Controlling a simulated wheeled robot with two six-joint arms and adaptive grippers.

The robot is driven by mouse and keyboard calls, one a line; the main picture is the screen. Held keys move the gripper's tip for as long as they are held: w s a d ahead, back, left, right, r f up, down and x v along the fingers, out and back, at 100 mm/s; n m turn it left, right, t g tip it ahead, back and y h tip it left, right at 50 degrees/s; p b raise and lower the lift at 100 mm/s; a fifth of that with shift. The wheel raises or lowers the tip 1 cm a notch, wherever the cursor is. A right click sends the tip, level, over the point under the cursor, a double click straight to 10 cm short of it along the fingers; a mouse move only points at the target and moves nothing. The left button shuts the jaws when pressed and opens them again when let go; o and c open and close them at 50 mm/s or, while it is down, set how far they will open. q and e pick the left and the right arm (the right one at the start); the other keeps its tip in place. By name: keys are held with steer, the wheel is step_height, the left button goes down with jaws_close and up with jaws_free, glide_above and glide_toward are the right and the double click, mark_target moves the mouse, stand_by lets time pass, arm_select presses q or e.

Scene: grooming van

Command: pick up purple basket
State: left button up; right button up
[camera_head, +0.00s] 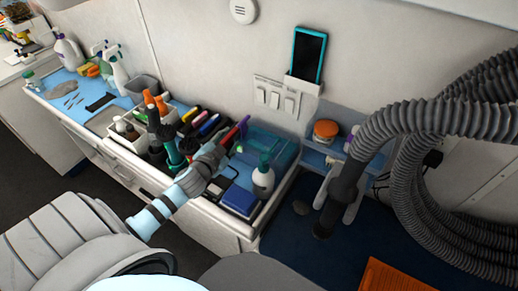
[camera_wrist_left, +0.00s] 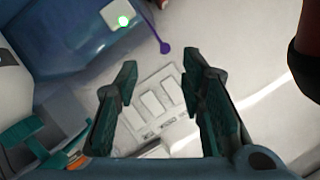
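I cannot make out a clear purple basket in either view. A small purple piece (camera_head: 350,137) shows beside the hose on the blue wall shelf. In the left wrist view a thin purple stalk with a round end (camera_wrist_left: 163,47) lies ahead of the fingers. My left gripper (camera_head: 222,152) is over the drawer unit, near the blue translucent bin (camera_head: 284,148). In the left wrist view its two fingers (camera_wrist_left: 158,80) are apart with nothing between them, and the white wall switches show behind. My right gripper is not in view.
The open drawer holds several bottles and tools, a dark blue box (camera_head: 239,200) and a white spray bottle (camera_head: 263,182). An orange-lidded jar (camera_head: 326,131) stands on the wall shelf. A thick grey hose (camera_head: 420,118) hangs at right. A phone (camera_head: 308,56) is mounted on the wall.

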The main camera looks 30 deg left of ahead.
mark_target(238, 127)
arm_select(q)
steer(key=x, duration=0.9)
steer(key=shift+a+r, duration=0.2)
steer(key=shift+r, duration=0.1)
jaws_close()
